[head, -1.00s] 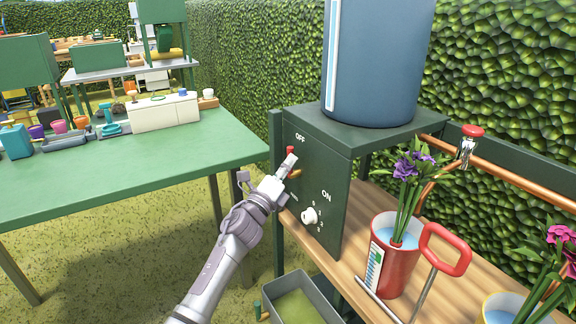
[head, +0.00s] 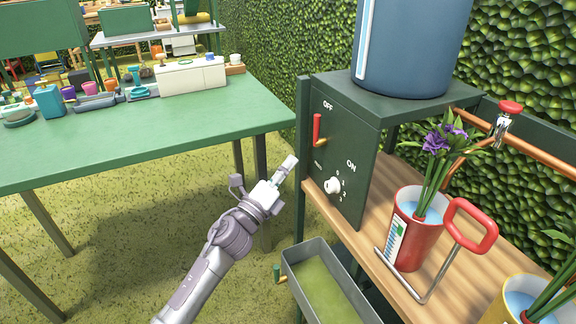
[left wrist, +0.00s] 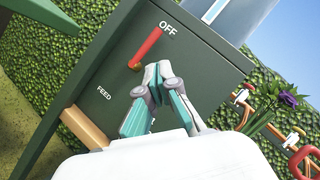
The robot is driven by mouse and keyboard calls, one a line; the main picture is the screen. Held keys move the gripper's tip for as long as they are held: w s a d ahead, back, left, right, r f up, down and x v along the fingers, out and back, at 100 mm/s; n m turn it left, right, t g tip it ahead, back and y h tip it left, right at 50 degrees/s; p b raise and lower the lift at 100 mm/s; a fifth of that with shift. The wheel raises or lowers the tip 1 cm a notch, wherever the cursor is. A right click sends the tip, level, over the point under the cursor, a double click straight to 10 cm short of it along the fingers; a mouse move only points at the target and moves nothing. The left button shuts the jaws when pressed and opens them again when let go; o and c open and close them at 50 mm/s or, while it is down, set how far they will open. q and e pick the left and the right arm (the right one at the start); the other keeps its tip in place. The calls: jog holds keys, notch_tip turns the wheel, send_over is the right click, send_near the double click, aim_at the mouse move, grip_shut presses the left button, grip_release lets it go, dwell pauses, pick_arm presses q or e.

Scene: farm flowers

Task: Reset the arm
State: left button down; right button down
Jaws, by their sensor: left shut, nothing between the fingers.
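My left arm reaches in from the bottom of the head view. Its left gripper (head: 288,165) is shut and empty, in the air just left of the dark green control box (head: 345,190). The left wrist view also shows the shut gripper (left wrist: 155,78) in front of the box's panel. The red lever (head: 317,128) on the box points up toward the word OFF; it also shows in the left wrist view (left wrist: 148,47). The fingers appear apart from the lever. My right gripper is not in view.
A white knob (head: 332,185) sits on the panel. A blue tank (head: 412,45) stands on the box. A red pot (head: 418,240) with purple flowers and a red-handled tool (head: 470,228) are on the wooden shelf. A grey trough (head: 300,284) is below. A green table (head: 130,145) stands left.

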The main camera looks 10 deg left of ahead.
pick_arm(q)
jog(key=s+a+f+n+g+y, duration=0.2)
jog(key=s+a+f+n+y, duration=0.15)
jog(key=f+n, duration=0.3)
jog(key=s+a+f+n+g+y, duration=0.25)
jog(key=s+f+n, duration=0.2)
jog(key=f, duration=0.25)
jog(key=s+a+f+n+g+y, duration=0.1)
jog(key=s+a+f+n+y, duration=0.25)
jog(key=f+n, duration=0.35)
jog(key=s+f+n+g, duration=0.4)
jog(key=s+f+g, duration=0.1)
jog(key=s, duration=0.8)
jog(key=s+d+f+n+g, duration=0.1)
jog(key=s+f+n+g, duration=0.4)
jog(key=s, duration=0.8)
notch_tip(320, 180, down, 4)
jog(key=shift+r+g, duration=0.25)
jog(key=shift+g, duration=0.3)
jog(key=shift+w+d, duration=0.1)
